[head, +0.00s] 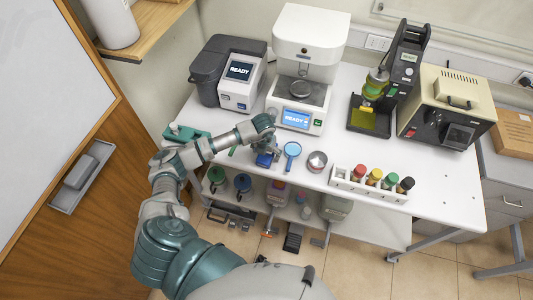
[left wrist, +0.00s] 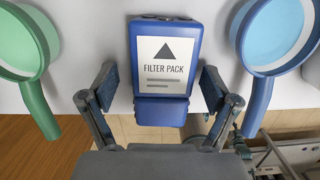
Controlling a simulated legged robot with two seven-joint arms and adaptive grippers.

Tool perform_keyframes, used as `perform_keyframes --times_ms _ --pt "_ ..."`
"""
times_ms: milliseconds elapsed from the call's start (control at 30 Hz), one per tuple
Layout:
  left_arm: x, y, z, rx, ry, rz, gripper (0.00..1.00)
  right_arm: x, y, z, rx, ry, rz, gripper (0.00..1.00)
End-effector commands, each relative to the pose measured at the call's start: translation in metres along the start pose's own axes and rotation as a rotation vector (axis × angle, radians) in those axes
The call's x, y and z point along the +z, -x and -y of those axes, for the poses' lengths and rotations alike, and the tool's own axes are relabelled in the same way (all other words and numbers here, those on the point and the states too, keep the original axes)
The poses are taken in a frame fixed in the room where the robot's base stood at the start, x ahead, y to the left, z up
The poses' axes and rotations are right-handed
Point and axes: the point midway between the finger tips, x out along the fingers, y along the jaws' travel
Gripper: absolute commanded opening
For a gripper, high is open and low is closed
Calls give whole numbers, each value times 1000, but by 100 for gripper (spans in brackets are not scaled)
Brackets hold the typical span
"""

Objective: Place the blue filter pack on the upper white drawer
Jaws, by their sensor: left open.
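The blue filter pack (head: 264,160) lies near the front edge of the white table, partly hidden by my left gripper (head: 268,147). In the left wrist view the filter pack (left wrist: 166,60) shows its white label with a black triangle. My left gripper (left wrist: 158,85) is open there, with one finger on each side of the pack's lower part and gaps visible between. A pale drawer (head: 508,196) with a metal handle is at the far right, and it looks closed. My right gripper is not in view.
A blue magnifier (head: 291,149) lies right of the pack; a green magnifier (left wrist: 28,50) lies left. A metal dish (head: 316,161) and a bottle rack (head: 367,187) stand further right. Machines line the table's back. A lower shelf (head: 340,228) is below.

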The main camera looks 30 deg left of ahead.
Motion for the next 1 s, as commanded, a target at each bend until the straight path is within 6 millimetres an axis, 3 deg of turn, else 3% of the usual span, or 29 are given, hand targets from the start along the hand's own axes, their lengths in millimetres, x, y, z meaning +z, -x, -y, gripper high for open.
perform_keyframes --times_ms 33,300,367,667,1000 --pt "0 0 0 0 0 0 88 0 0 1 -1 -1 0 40" --pt "0 0 1 1 0 0 20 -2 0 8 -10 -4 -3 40" --pt "0 1 1 0 0 0 11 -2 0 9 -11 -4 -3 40" --pt "1 3 0 -1 0 1 11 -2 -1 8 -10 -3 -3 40" --pt "1 36 2 0 -3 1 11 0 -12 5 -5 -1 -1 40"
